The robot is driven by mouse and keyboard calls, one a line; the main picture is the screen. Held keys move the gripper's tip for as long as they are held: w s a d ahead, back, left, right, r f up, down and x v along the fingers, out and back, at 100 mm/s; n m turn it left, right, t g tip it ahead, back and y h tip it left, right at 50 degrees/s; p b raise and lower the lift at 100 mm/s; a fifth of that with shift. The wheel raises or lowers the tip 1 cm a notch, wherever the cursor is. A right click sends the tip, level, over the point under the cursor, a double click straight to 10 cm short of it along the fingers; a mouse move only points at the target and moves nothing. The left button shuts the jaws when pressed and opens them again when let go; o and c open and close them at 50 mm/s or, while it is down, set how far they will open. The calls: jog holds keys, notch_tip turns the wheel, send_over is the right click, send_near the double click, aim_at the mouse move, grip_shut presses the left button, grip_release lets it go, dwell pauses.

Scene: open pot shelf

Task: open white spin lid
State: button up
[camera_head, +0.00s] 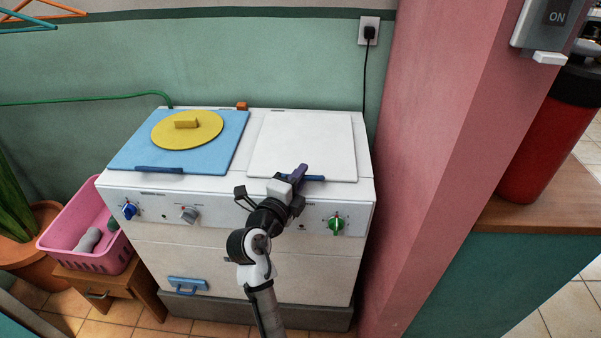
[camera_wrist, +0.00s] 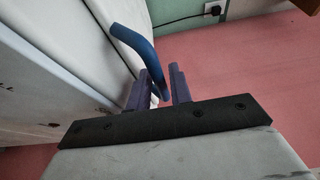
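The white spin lid (camera_head: 302,140) lies flat and closed on the right half of the white twin-tub washer's top. Its blue bar handle (camera_head: 316,178) is at the lid's front edge, partly hidden by my gripper (camera_head: 299,172). In the wrist view the blue handle (camera_wrist: 134,44) runs down towards the purple fingers of my gripper (camera_wrist: 161,80). The fingers are apart, with part of the handle showing in the gap between them. I cannot tell whether either finger touches it.
A blue lid (camera_head: 222,133) with a yellow disc (camera_head: 206,133) on it covers the washer's left half. Knobs, including a green one (camera_head: 336,225), line the front panel. A pink wall (camera_head: 440,130) stands close on the right. A pink basket (camera_head: 88,230) is at left.

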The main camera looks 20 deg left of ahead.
jog(key=shift+w, duration=0.25)
grip_shut()
